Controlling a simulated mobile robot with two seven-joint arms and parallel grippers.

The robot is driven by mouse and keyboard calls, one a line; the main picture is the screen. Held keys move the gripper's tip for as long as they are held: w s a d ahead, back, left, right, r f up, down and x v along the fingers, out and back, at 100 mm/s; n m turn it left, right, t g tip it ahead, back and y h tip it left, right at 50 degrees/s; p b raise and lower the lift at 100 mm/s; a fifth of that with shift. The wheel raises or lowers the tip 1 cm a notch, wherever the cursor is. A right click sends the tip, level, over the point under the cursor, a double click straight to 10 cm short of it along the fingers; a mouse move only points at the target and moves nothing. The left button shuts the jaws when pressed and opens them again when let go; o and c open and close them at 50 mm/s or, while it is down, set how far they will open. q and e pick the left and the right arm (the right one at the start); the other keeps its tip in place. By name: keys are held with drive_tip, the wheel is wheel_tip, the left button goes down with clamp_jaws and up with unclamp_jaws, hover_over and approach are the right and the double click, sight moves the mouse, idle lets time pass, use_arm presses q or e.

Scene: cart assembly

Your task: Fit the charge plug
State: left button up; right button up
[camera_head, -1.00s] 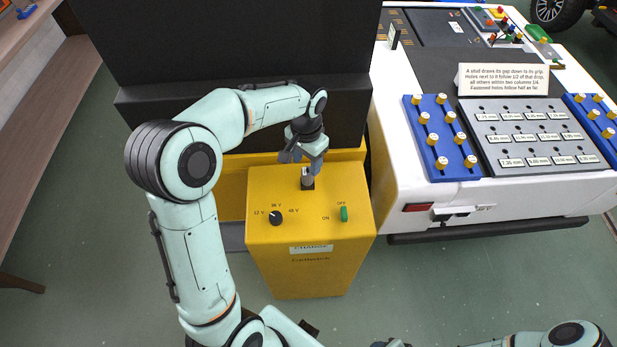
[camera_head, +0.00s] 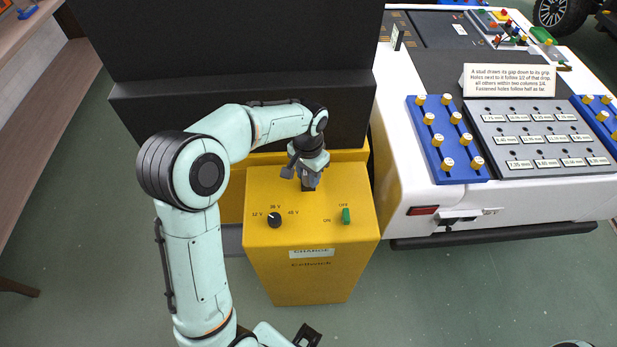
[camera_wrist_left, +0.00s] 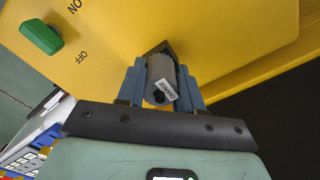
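The charge plug (camera_wrist_left: 161,72) is a grey cylinder with a white "CHARGE" label. It sits with its far end at a dark holder on top of the yellow charger box (camera_head: 312,262). My left gripper (camera_head: 309,181) comes down on the plug from above. In the left wrist view its two blue fingers lie against both sides of the plug, shut on it. The fingers and wrist partly hide the plug in the head view.
The charger has a black voltage knob (camera_head: 274,220) and a green ON/OFF switch (camera_head: 346,216). A dark panel (camera_head: 225,110) stands behind it. On the right is a white cart (camera_head: 400,190) with blue peg racks (camera_head: 440,165) and a grey hole plate (camera_head: 535,140).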

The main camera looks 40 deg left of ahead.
use_arm(q)
drive_tip(key=shift+w+r+p, duration=0.1)
drive_tip(key=shift+r+p, duration=1.25)
drive_tip(key=shift+r, duration=1)
drive_tip(key=shift+f, duration=0.1)
use_arm(e)
drive_tip(key=w+r, duration=0.2)
drive_tip(key=r, duration=0.1)
drive_tip(key=shift+w+r, duration=0.1)
drive_tip(key=shift+r, duration=0.05)
